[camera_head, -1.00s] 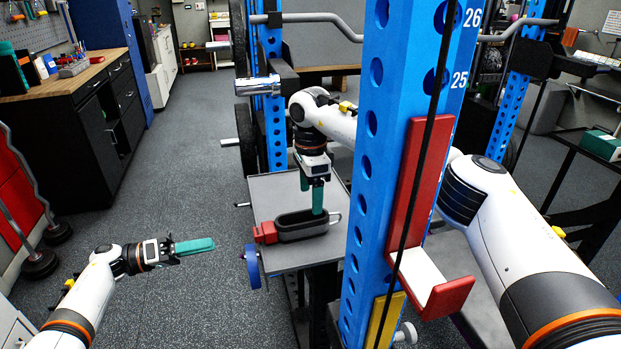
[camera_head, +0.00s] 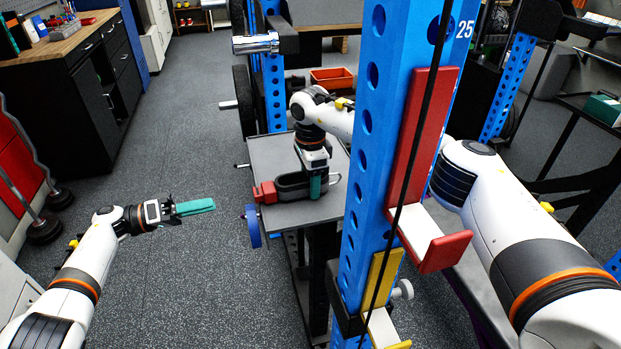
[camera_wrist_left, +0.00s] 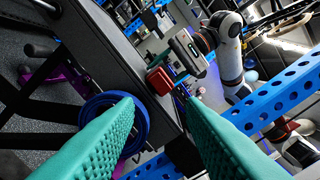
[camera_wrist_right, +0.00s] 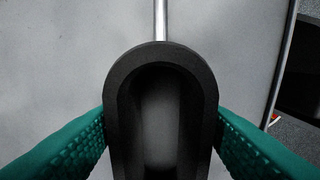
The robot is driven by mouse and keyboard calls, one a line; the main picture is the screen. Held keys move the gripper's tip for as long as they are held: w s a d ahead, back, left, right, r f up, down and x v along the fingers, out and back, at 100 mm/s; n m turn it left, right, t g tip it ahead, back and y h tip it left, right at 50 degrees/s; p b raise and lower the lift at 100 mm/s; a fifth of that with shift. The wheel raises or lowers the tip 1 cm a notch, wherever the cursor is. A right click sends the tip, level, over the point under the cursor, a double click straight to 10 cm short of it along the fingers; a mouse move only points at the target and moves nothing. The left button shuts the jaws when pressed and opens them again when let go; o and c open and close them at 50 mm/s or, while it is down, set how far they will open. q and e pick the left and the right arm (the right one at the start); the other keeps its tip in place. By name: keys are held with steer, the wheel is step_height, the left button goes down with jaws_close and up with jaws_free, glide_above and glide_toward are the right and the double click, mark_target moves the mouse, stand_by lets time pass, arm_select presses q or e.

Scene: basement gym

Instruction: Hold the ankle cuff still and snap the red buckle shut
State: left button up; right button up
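The dark grey ankle cuff (camera_head: 292,188) lies on a small grey table (camera_head: 295,217), its rounded end filling the middle of the right wrist view (camera_wrist_right: 160,56). The red buckle (camera_head: 265,192) sits at the cuff's left end and shows in the left wrist view (camera_wrist_left: 159,80); I cannot tell whether it is latched. My right gripper (camera_head: 315,187) points down with its teal fingers against both sides of the cuff, no gap showing. My left gripper (camera_head: 212,205) is empty, left of the table and apart from the buckle, with a gap between its fingers (camera_wrist_left: 160,108).
A blue rack post (camera_head: 365,150) with red (camera_head: 425,130) and yellow holders stands between the table and my right upper arm. An orange bin (camera_head: 332,77) lies behind.

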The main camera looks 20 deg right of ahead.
steer(key=c, duration=0.6)
arm_select(q)
steer(key=shift+w, duration=0.15)
steer(key=c, duration=0.5)
arm_select(e)
steer(key=shift+c, duration=0.2)
arm_select(q)
steer(key=shift+w+a+r+t, duration=0.2)
steer(key=shift+w+r+t, duration=0.1)
steer(key=shift+t, duration=0.3)
jaws_close()
steer(key=a+r+n+t, duration=0.45)
steer(key=n+t, duration=0.35)
steer(key=t, duration=0.3)
steer(key=s+d+f+n+y, duration=0.3)
steer(key=s+f+n+y, duration=0.2)
steer(key=s+n, duration=0.3)
steer(key=shift+s+n+t, duration=0.3)
steer(key=shift+s, duration=0.6)
